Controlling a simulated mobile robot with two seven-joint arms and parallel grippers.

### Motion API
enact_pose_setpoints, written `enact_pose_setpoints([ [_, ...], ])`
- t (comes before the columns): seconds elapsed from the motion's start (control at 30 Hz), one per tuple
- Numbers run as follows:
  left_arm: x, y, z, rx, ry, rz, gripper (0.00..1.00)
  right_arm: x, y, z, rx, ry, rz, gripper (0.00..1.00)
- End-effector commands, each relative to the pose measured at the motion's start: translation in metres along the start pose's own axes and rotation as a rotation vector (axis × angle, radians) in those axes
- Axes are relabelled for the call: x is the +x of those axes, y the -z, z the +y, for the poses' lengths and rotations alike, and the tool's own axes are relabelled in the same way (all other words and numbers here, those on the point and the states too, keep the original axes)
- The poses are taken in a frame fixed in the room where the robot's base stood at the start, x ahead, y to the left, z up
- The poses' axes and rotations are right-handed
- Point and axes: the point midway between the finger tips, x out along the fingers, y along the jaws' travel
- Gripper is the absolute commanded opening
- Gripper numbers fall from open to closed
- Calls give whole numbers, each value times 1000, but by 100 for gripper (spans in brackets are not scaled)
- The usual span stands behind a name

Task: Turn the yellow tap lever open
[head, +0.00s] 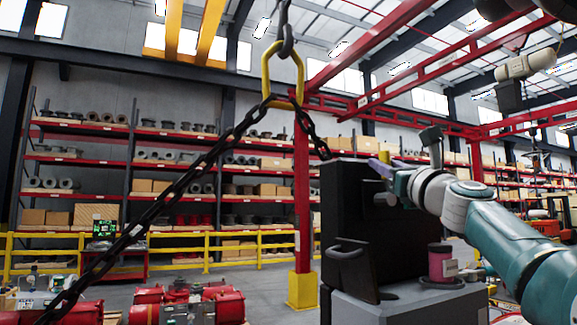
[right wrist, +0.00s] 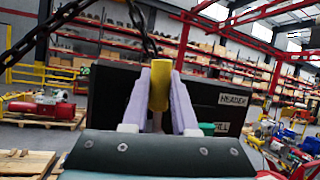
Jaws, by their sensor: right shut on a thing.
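The yellow tap lever (right wrist: 159,88) stands upright between the pale lilac fingers of my right gripper (right wrist: 160,80), which is shut on it. In the head view only a small yellow bit of the lever (head: 384,157) shows at the tips of my right gripper (head: 378,167), beside the upper right of a black cabinet (head: 345,215). The rest of the lever and the tap body are hidden behind the gripper and the cabinet. My left gripper is not in view.
A heavy black chain (head: 150,220) hangs from a yellow ring (head: 270,75) across the left and centre. A red canister (head: 441,262) stands on the grey base at the cabinet's right. Yellow railings (head: 205,250), a red post (head: 302,200) and loaded shelves stand behind.

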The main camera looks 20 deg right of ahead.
Motion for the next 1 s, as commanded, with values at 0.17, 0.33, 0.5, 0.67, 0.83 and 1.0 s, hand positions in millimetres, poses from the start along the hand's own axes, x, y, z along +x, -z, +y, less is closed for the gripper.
enact_pose_setpoints([
  [0.17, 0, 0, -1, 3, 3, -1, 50, 0, 1, -1, -2, 3, 2, 0],
  [0.33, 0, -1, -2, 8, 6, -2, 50, 0, 1, -1, -2, 2, 2, 44],
  [0.5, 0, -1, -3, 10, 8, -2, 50, 0, 0, 0, -3, 1, 1, 56],
  [0.67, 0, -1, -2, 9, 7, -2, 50, 0, 0, 0, -3, 1, 1, 56],
  [0.83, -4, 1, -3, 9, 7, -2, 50, -6, 0, 0, -4, 0, 1, 56],
  [1.0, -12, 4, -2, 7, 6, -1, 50, -27, -1, 0, -7, 0, 3, 56],
])
